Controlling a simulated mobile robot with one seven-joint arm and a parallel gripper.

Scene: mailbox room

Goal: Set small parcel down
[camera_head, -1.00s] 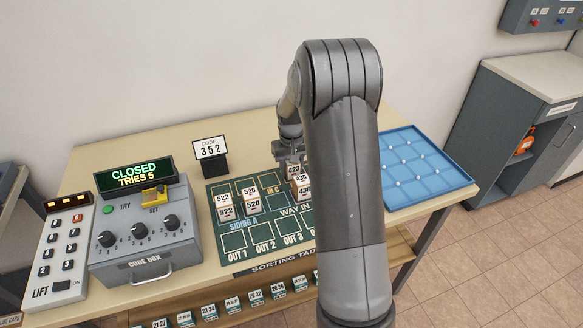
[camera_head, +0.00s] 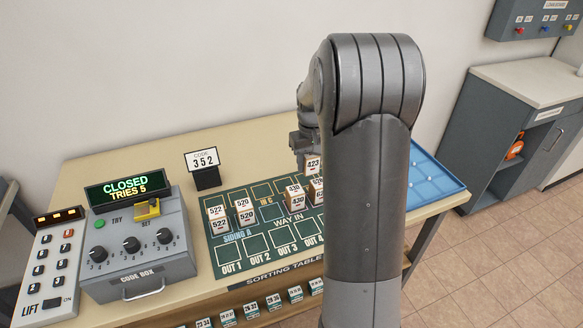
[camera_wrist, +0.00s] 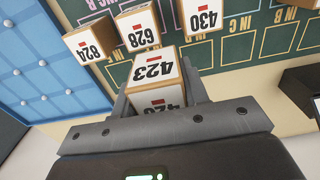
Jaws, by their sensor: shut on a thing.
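In the head view the parcel's label (camera_head: 313,163) shows just left of my arm, below my gripper (camera_head: 303,148). It appears higher than the parcels near it; any gap beneath it is hidden. The green sorting board (camera_head: 233,256) lies below and to the left. Parcel 430 (camera_head: 296,197) and parcel 628 (camera_head: 317,190) stand on it. The wrist view also shows parcel 824 (camera_wrist: 90,42).
Two stacks of parcels, marked 522 (camera_head: 217,220) and 520 (camera_head: 244,211), stand on the board's left. A blue tray (camera_head: 432,180) lies at the table's right. The code box (camera_head: 140,245) and code sign (camera_head: 204,162) are to the left. Several board squares are bare.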

